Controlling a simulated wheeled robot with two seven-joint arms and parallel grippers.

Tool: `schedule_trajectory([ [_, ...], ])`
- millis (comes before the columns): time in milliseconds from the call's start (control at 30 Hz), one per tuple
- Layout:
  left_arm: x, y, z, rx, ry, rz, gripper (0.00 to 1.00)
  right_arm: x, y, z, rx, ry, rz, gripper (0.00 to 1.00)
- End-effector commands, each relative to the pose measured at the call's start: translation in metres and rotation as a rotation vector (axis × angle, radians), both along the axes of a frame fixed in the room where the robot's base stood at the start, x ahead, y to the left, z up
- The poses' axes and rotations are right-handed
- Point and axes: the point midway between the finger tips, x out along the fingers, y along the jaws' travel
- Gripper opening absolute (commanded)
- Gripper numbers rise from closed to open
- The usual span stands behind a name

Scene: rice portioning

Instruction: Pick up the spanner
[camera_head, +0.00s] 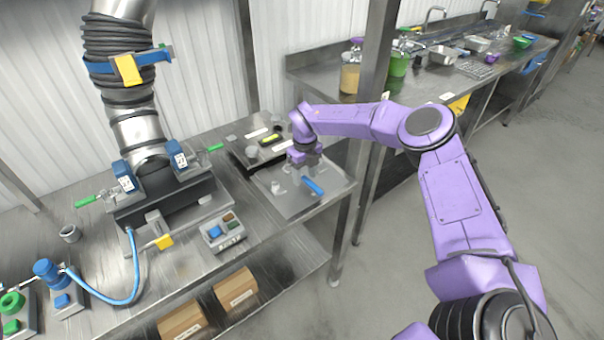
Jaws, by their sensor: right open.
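My right gripper (302,162) is at the end of the purple arm, over the metal plate (295,207) at the right end of the steel table. It is open and points down. A small blue item (313,187) lies on or just above the plate, just in front of the gripper and to its right. It may be the spanner or a handle, but it is too small to tell. I cannot tell whether the gripper touches it. No other spanner shape is clear. My left gripper is not in view.
A steel pipe unit (140,130) with blue boxes and green-handled valves stands on the table. Cardboard boxes (236,288) rest on the lower shelf. A steel post (374,90) stands close behind my right arm.

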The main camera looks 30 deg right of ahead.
Motion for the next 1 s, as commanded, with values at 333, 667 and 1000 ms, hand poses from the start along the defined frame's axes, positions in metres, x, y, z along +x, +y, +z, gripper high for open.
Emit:
schedule_trajectory([
  [333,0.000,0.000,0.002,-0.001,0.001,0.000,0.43,-0.001,-0.002,-0.010,0.000,-0.001,-0.003,0.35],
  [667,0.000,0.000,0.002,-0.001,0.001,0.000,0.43,-0.001,-0.002,-0.009,0.000,-0.001,-0.003,0.00],
  [1000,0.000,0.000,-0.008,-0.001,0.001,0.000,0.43,0.000,-0.002,0.020,0.002,-0.007,-0.003,0.00],
])
